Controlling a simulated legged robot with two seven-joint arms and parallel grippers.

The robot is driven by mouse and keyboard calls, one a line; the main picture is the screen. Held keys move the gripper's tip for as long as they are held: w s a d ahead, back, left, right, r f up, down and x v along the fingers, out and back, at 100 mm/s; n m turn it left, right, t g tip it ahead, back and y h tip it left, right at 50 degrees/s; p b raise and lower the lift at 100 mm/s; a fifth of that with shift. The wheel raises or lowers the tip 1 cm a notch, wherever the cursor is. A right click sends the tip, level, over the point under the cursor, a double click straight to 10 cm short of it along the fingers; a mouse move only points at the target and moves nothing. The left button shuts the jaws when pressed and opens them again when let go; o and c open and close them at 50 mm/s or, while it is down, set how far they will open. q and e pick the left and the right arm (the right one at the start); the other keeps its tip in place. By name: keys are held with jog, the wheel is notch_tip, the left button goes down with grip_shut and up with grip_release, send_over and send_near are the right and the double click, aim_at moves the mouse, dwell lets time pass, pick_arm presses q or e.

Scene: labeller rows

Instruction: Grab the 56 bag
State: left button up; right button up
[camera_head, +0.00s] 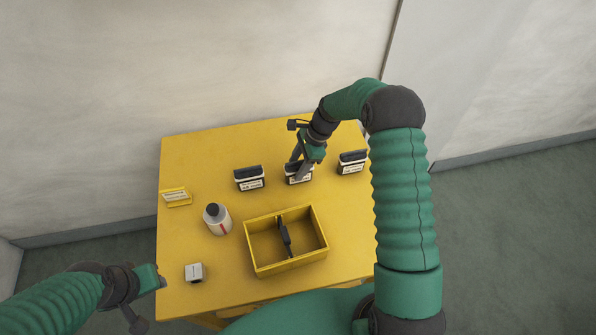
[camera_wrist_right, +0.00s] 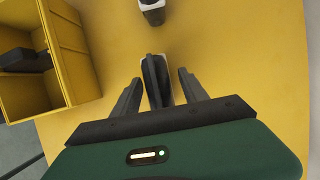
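Three small dark bags with white labels stand in a row on the yellow table: a left one (camera_head: 249,179), a middle one (camera_head: 299,178) and a right one (camera_head: 351,162). The label print is too small to read, so I cannot tell which is 56. My right gripper (camera_head: 298,168) is at the middle bag and partly hides it. In the right wrist view the open fingers (camera_wrist_right: 160,92) stand on either side of this bag (camera_wrist_right: 155,78), with small gaps. My left gripper (camera_head: 160,283) is at the lower left, away from the bags; its fingers are unclear.
An open yellow box (camera_head: 260,270) with a dark object (camera_head: 285,237) inside stands in front of the row. A white bottle with a dark cap (camera_head: 218,220), a small light box (camera_head: 194,272) and a yellow sign (camera_head: 177,197) are on the left. A wall is behind.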

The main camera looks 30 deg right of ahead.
jog(key=shift+s+r, duration=0.1)
jog(key=c, duration=0.5)
jog(key=shift+d, duration=0.2)
grip_shut()
